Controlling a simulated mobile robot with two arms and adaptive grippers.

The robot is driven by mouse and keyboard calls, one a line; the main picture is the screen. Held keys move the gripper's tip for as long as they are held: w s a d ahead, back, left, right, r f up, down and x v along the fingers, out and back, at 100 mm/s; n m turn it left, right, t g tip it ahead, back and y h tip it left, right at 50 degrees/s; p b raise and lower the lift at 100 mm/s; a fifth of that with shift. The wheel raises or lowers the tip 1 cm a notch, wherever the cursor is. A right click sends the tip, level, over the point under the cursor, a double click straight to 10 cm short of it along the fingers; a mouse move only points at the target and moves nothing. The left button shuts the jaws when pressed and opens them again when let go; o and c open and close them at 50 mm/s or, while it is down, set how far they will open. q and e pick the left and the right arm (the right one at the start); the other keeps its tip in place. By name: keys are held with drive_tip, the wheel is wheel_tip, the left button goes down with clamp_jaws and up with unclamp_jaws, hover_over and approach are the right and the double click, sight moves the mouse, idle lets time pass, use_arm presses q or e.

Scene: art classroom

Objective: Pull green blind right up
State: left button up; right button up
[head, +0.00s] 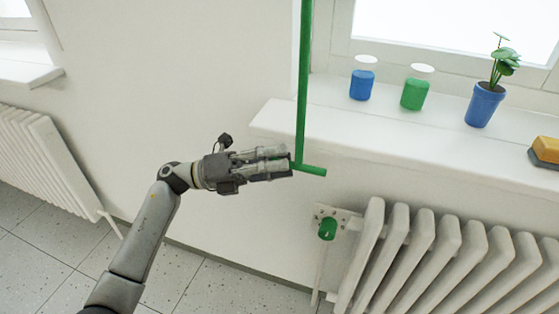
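A thin green rod (304,80) hangs down from the top edge of the head view, left of the window. It ends in a short green crossbar (313,170) beside the left end of the window sill. My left gripper (288,162) comes in from the left with its fingertips at the left part of the crossbar, which they hide. Its fingers lie close together, but I cannot tell whether they are shut on the bar. The blind itself cannot be made out in this view. My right gripper is out of view.
The white sill (400,135) holds a blue jar (362,84), a green jar (415,93), a potted plant (484,104) and a yellow-topped eraser (546,150). Below it stands a white radiator (440,255) with a green valve knob (327,229). Another radiator (50,165) is at left. The wall between is bare.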

use_arm(q)
drive_tip(key=v, duration=1.1)
drive_tip(key=shift+a, duration=0.15)
